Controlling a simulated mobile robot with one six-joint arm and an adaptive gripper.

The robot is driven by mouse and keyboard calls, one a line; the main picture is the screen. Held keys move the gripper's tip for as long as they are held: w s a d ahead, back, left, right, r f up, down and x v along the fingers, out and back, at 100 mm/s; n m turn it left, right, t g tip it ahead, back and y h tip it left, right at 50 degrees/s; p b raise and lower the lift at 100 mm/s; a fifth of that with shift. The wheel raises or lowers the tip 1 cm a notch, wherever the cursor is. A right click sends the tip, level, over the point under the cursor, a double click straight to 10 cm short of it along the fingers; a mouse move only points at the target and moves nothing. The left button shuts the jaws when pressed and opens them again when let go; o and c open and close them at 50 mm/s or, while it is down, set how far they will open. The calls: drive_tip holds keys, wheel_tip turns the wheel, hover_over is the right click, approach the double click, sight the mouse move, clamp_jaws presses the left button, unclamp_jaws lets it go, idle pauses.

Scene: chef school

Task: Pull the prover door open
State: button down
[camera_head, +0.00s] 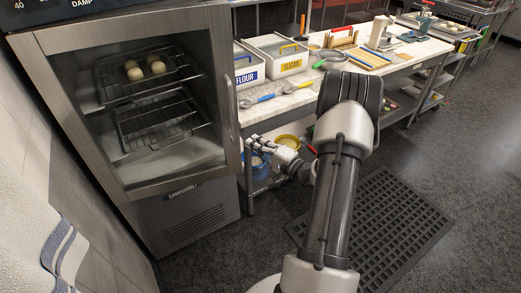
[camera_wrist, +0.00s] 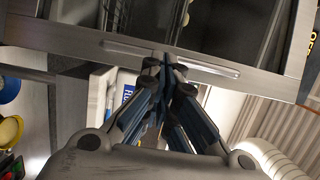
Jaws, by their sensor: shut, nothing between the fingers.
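The prover (camera_head: 185,200) is a steel cabinet at the left in the head view. Its glass-fronted door (camera_head: 128,192) looks closed, though a small gap cannot be ruled out. The upright bar handle (camera_head: 229,98) is on the door's right side. In the wrist view the handle (camera_wrist: 215,68) runs across the door rail (camera_wrist: 275,85). My gripper (camera_wrist: 165,62) is shut and empty, its fingertips overlapping the middle of the handle in that view; contact cannot be told. In the head view my gripper (camera_head: 252,142) is just right of the door's lower right edge.
Racks with dough balls (camera_head: 146,68) show through the glass. A worktop (camera_head: 270,106) with flour (camera_head: 247,75) and sugar (camera_head: 291,64) bins adjoins the prover on the right, with a blue bucket (camera_head: 258,166) and a yellow bowl (camera_head: 287,142) below. A black floor mat (camera_head: 400,215) lies right.

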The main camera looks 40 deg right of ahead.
drive_tip(key=shift+w+a+b, duration=0.1)
drive_tip(key=shift+w+b, duration=0.25)
drive_tip(key=shift+w, duration=1.8)
drive_tip(key=shift+s+a, duration=0.35)
